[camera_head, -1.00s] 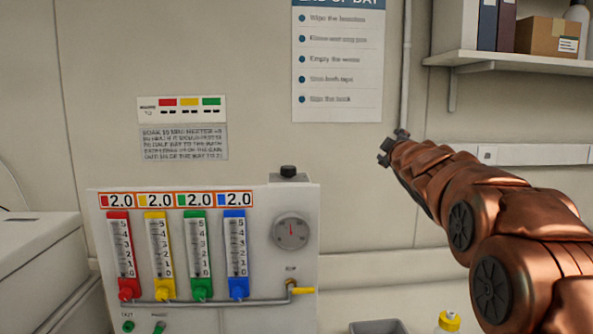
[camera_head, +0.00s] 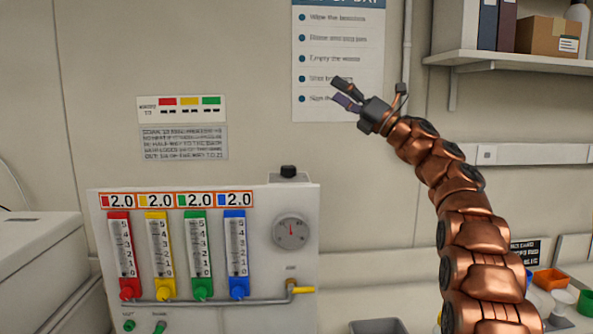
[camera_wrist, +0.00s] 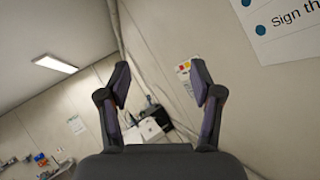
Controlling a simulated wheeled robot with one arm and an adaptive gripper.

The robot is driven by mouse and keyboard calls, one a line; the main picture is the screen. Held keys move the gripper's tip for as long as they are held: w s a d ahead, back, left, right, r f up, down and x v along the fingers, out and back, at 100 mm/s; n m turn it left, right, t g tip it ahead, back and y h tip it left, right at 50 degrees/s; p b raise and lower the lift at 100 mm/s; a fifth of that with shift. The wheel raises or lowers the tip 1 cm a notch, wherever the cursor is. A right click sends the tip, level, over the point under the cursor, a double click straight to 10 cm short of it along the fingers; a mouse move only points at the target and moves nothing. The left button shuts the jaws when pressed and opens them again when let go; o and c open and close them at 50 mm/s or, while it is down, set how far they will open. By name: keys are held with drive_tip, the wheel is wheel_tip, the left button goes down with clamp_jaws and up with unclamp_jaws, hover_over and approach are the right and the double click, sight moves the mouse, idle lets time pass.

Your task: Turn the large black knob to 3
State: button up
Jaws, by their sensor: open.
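A small black knob (camera_head: 288,172) sits on top of the white flow panel (camera_head: 262,205); I cannot tell whether it is the knob that the task calls large, and no number shows on it. My gripper (camera_head: 340,92) is open and empty, raised in front of the wall, above and to the right of the panel and well apart from it. In the wrist view my gripper (camera_wrist: 160,78) shows its two fingers spread with nothing between them.
The panel has red, yellow, green and blue flow tubes under 2.0 displays, a round gauge (camera_head: 291,232) and a yellow valve handle (camera_head: 303,290). A wall poster (camera_head: 338,60) is behind my gripper. A shelf (camera_head: 520,60) with boxes is upper right. Small coloured containers (camera_head: 550,279) stand lower right.

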wheel_tip(320, 180, down, 8)
drive_tip(key=s+a+r+n+g, duration=0.1)
drive_tip(key=s+a+n+g, duration=0.15)
drive_tip(key=n+g, duration=0.45)
drive_tip(key=n+g+h, duration=0.2)
drive_tip(key=n+g, duration=0.2)
drive_tip(key=n, duration=0.1)
approach(297, 177)
drive_tip(key=a+r, duration=0.2)
drive_tip(key=shift+w+a+b, duration=0.1)
drive_tip(key=shift+w+a, duration=0.1)
drive_tip(key=shift+a, duration=1.15)
drive_tip(key=shift+w+a+b, duration=0.1)
drive_tip(key=shift+w+a, duration=0.15)
drive_tip(key=shift+a, duration=1.05)
drive_tip(key=shift+w+a+b, duration=0.1)
drive_tip(key=shift+w+a, duration=0.1)
drive_tip(key=shift+a, duration=1.15)
drive_tip(key=c, duration=1.1)
drive_tip(key=shift+f+b, duration=0.15)
drive_tip(key=shift+b, duration=0.2)
drive_tip(key=shift+c, duration=0.2)
